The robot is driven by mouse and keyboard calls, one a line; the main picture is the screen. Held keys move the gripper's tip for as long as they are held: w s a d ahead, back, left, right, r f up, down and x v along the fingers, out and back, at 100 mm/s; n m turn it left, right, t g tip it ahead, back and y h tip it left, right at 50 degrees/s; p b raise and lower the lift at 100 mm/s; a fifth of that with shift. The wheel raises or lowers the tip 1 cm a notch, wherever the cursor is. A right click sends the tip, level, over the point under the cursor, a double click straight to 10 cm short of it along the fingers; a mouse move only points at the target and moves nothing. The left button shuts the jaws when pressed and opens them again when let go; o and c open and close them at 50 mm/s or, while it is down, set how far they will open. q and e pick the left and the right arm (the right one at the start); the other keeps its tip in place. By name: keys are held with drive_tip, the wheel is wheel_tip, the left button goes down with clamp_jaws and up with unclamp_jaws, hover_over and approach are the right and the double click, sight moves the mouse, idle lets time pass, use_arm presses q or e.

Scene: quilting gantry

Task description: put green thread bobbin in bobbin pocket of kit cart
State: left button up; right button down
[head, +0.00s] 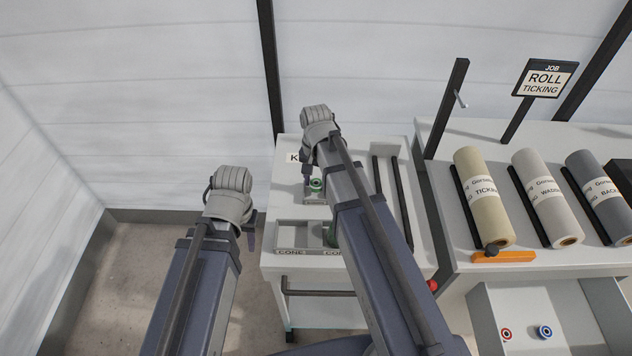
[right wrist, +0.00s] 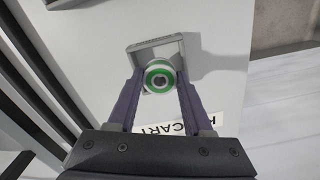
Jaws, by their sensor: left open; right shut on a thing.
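The green thread bobbin (head: 316,184), a white-rimmed spool with a green ring and dark centre, is held between the two fingers of my right gripper (head: 312,183). The right wrist view shows the bobbin (right wrist: 158,77) gripped over the small square grey pocket (right wrist: 133,55) of the kit cart (head: 345,165). The bobbin overlaps the pocket's near side in that view; I cannot tell whether it is inside or just above. My left gripper (head: 251,238) is open and empty, left of the cart, its fingers mostly hidden by the wrist.
A table with fabric rolls (head: 484,198) stands right. An open drawer (head: 490,300) holds a red bobbin (head: 506,334) and a blue bobbin (head: 545,332).

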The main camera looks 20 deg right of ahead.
sight(316, 183)
drive_tip(key=shift+f+b, duration=0.65)
drive_tip(key=shift+c, duration=1.5)
unclamp_jaws()
drive_tip(key=shift+r, duration=0.1)
wheel_tip(316, 183, up, 13)
drive_tip(key=p, duration=1.3)
drive_tip(key=s+a+n+h, duration=0.1)
drive_tip(key=s+a+n, duration=0.9)
drive_tip(key=s, duration=0.4)
drive_tip(key=shift+s+a+n, duration=0.2)
drive_tip(key=shift+a+n, duration=0.05)
drive_tip(key=shift+n, duration=0.15)
